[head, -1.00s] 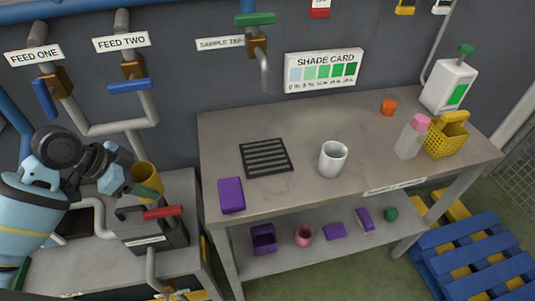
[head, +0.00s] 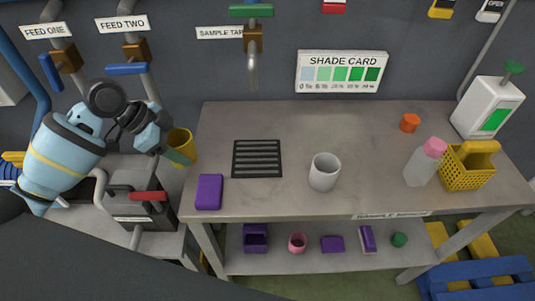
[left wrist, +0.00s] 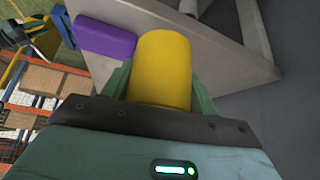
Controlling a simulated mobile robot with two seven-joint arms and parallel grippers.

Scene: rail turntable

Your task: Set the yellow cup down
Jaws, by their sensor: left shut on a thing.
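The yellow cup (head: 182,147) is in the grip of my left gripper (head: 178,157), to the left of the grey table's (head: 290,128) left edge in the head view. In the left wrist view the yellow cup (left wrist: 163,70) sits between the green fingers, which are shut on it. I cannot tell how high it is held over the lower bench. My right gripper is not in view.
On the table are a black grate (head: 257,159), a purple block (head: 209,192), a white cup (head: 324,172), an orange piece (head: 410,123), a pink-capped bottle (head: 424,163) and a yellow basket (head: 467,168). A red-handled valve unit (head: 143,208) stands at lower left.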

